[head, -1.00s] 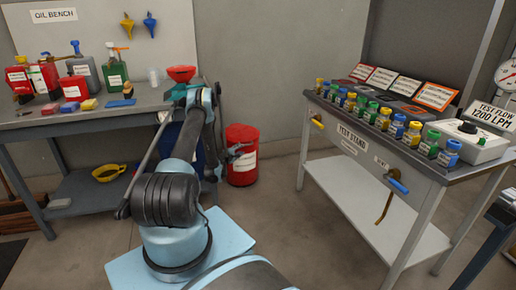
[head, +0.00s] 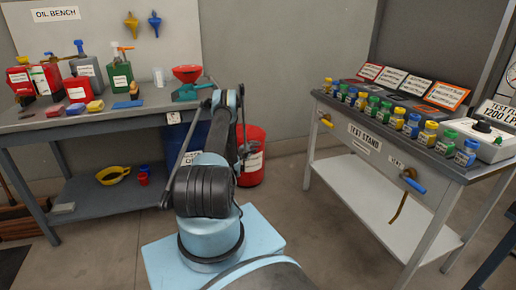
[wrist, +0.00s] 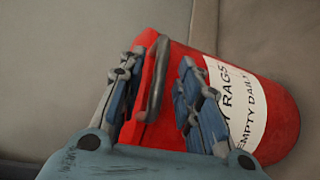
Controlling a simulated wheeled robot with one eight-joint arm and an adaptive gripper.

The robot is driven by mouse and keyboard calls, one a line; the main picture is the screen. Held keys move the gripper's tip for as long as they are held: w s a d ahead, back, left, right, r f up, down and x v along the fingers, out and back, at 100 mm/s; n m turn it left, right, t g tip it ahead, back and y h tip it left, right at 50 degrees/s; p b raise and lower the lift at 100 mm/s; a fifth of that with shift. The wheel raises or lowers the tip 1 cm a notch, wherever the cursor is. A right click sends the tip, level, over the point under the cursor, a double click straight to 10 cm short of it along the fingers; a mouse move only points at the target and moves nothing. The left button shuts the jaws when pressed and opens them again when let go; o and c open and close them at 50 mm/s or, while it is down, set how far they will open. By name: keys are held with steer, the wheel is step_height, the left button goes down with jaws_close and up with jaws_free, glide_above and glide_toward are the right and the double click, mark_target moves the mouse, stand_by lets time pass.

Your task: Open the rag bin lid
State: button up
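The red rag bin (head: 254,165) stands on the floor just right of the oil bench, partly hidden behind my arm. In the wrist view the bin (wrist: 276,118) lies sideways in the picture, with a white label about rags and emptying daily. Its lid end is toward the left, and the lid looks shut. A dark curved handle (wrist: 153,80) shows there. My gripper (wrist: 157,65) is open, with one finger on each side of the handle. I cannot tell whether either finger touches it. In the head view my gripper (head: 244,150) is small and in front of the bin.
The oil bench (head: 90,122) with bottles and a red funnel (head: 187,73) stands left of the bin. The test stand (head: 440,170) with several small jars is at right. Bare floor lies between the bin and the stand.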

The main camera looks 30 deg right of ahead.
steer(key=shift+x, duration=0.9)
